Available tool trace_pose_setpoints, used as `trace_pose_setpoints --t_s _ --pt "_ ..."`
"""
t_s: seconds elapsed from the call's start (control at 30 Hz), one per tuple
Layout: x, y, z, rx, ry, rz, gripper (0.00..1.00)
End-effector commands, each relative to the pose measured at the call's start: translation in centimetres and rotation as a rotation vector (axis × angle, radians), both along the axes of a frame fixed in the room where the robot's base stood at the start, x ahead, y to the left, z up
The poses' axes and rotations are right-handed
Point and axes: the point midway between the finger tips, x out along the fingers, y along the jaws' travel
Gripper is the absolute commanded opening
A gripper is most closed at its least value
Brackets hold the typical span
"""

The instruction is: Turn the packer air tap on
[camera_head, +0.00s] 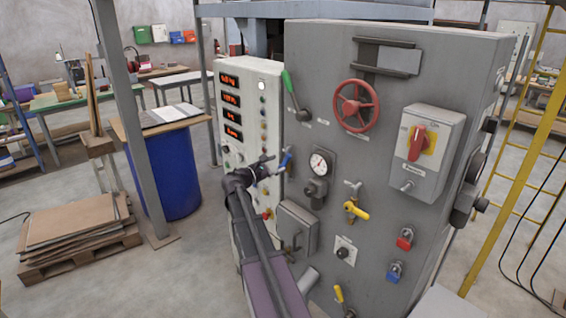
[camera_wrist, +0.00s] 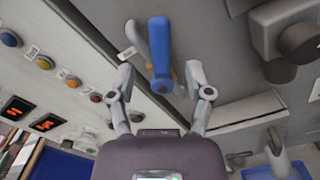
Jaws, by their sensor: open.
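A tap with a blue lever handle (camera_head: 286,159) sits on the left part of the grey cabinet's front. In the wrist view the blue handle (camera_wrist: 160,48) fills the upper middle, its rounded end toward me. My gripper (camera_head: 275,166) is open in front of it. In the wrist view my gripper's two fingers (camera_wrist: 160,80) stand on either side of the handle's near end, with a gap visible on both sides. A yellow-handled tap (camera_head: 357,211) sits further right on the same cabinet. No readable label shows which one is the packer air tap.
The grey cabinet (camera_head: 330,100) also carries a red handwheel (camera_head: 356,106), a green lever (camera_head: 290,84), a gauge (camera_head: 321,163), a grey box (camera_head: 297,228) below the blue tap, and a red switch (camera_head: 417,143). A white control panel (camera_head: 238,155) stands close on the left.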

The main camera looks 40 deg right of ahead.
Motion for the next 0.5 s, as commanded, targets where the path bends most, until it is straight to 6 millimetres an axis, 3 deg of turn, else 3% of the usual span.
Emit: trace_pose_setpoints --t_s 0.3,0.5 --pt "-0.1 4.8 0.0 0.001 0.0 0.0 0.66" --pt "-0.1 6.3 0.0 0.0 0.0 -0.001 0.66"
